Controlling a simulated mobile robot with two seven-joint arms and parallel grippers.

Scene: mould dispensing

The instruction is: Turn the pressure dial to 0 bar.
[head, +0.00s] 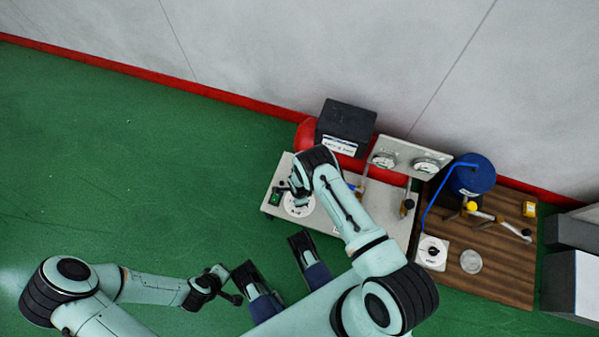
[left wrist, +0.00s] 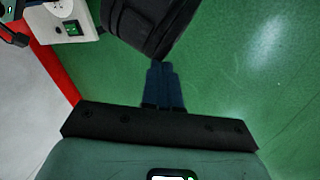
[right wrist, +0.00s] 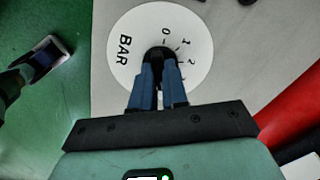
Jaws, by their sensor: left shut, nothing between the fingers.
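The pressure dial is a black knob (right wrist: 160,57) on a white disc (right wrist: 130,32) marked BAR, with 0, 1 and 2 readable. My right gripper (right wrist: 158,72) is at the knob, with its blue fingers closed on either side of it. The fingers hide the lower part of the scale, and I cannot tell which number the knob points to. In the head view the white disc (head: 299,206) shows partly under my right arm.
The dial sits on a pale unit (head: 330,222) with a green switch (head: 275,198), a gauge panel (head: 410,158) and a black box (head: 346,124) behind. A wooden board (head: 495,262) with a blue container (head: 472,175) stands right. The green floor at left is clear.

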